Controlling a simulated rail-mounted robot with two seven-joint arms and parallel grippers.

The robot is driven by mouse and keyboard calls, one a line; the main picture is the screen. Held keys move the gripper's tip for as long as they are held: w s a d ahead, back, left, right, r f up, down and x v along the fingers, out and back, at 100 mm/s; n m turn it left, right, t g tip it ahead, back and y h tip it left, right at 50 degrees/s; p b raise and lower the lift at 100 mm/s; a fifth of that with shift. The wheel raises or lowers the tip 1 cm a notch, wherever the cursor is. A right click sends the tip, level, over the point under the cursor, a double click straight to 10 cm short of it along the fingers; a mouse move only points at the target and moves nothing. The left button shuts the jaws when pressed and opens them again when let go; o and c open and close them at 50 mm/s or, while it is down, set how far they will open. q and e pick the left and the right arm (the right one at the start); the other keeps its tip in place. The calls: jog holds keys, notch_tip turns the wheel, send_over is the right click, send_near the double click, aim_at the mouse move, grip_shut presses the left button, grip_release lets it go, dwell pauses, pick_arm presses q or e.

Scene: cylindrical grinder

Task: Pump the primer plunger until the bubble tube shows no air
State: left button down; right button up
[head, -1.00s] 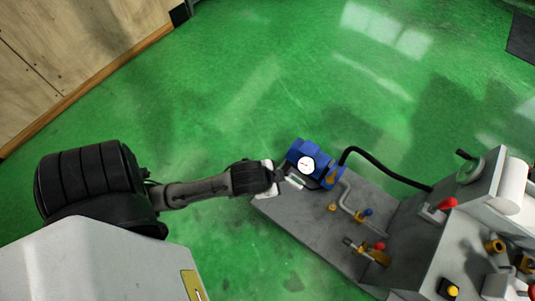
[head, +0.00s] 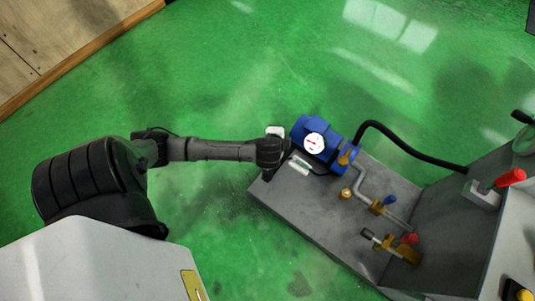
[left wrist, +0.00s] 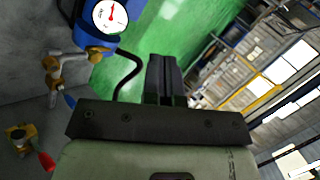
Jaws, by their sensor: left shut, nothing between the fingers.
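My left gripper (left wrist: 165,80) is shut and empty in the left wrist view. In the head view my left arm ends beside the blue pump, over the left end of the grey bench, and its fingertips are hard to see. A small pale clear tube (head: 300,165), which may be the bubble tube, lies beside the hand; its contents are too small to read. A black-knobbed rod (head: 368,235) on a brass fitting may be the primer plunger; nothing touches it. My right gripper is not in view.
The blue pump (head: 308,127) carries a white dial gauge (head: 315,143). A black hose (head: 415,145) runs right to the machine. Blue-handled (head: 389,201) and red-handled (head: 409,238) brass valves stand on the grey bench (head: 320,220). Green floor is clear to the left and behind.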

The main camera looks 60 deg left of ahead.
pick_arm(q)
jog(key=w+a+f+m+t+b, duration=0.2)
jog(key=a+f+m+b, duration=0.1)
jog(key=a+f, duration=0.3)
jog(key=w+a+f+m+t+b, duration=0.2)
jog(key=w+a+f+t, duration=0.1)
jog(key=a+f, duration=0.35)
jog(key=s+d+f+m+g+h, duration=0.3)
jog(key=s+d+f+h, duration=0.3)
jog(key=f+h, duration=0.3)
jog(key=g+h, duration=0.1)
jog(key=h, duration=0.1)
jog(key=shift+s+f+h, duration=0.25)
jog(key=shift+f+h, duration=0.05)
jog(key=shift+f, duration=0.1)
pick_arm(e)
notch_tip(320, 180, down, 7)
pick_arm(q)
jog(key=shift+f, duration=0.15)
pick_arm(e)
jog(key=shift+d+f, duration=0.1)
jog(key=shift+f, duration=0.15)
